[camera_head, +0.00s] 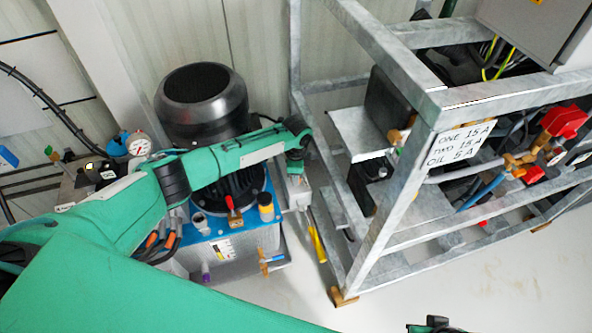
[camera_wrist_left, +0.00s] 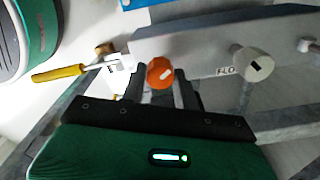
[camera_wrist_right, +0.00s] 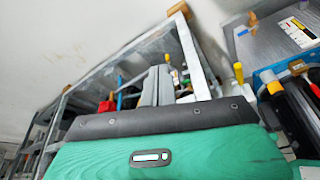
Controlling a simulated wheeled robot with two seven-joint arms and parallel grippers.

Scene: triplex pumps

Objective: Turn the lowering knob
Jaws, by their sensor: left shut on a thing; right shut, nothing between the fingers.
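A round orange knob (camera_wrist_left: 160,72) with a white mark sits on the side of a grey block (camera_wrist_left: 200,42) in the left wrist view. My left gripper (camera_wrist_left: 161,90) has one finger on each side of this knob and is shut on it. In the head view my left gripper (camera_head: 296,165) is at the grey block beside the blue-topped unit, and the knob is hidden there. My right gripper (camera_wrist_right: 155,86) is shut and empty, away from the block. No label reading "lowering" is legible.
A pale round knob (camera_wrist_left: 254,65) labelled FLO is right of the orange one. A yellow-handled lever (camera_wrist_left: 58,74) is at left. A galvanized frame (camera_head: 385,215) stands close on the right.

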